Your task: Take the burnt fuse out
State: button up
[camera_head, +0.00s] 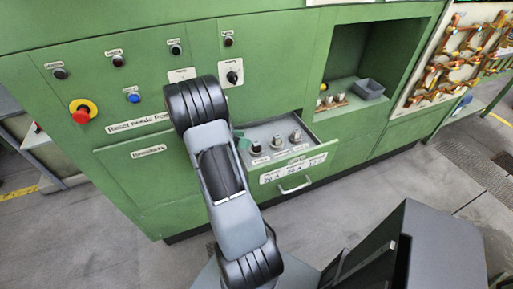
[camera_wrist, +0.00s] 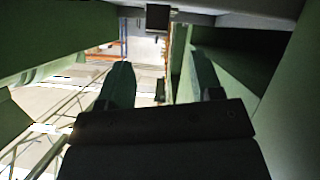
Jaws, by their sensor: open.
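An open drawer (camera_head: 310,157) in the green machine holds three upright fuse-like parts: a left one (camera_head: 256,149), a middle one (camera_head: 277,142) and a right one (camera_head: 295,136). The left one has a dark top; I cannot tell for sure which is burnt. My gripper (camera_wrist: 160,66) is open, with its two green fingers apart. In the head view a green finger (camera_head: 242,142) shows at the drawer's left end, beside the left part; my arm hides the rest. In the wrist view a dark block (camera_wrist: 158,17) shows beyond the fingers, not held; it may be a fuse.
The green front panel carries a red emergency button (camera_head: 83,112), a blue button (camera_head: 133,97) and a rotary switch (camera_head: 232,76). Right of the drawer, a recess holds a grey bin (camera_head: 368,89) and several small fuse-like parts (camera_head: 331,100). Floor in front is clear.

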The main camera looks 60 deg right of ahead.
aim_at(258, 141)
jog(key=shift+x, duration=2.7)
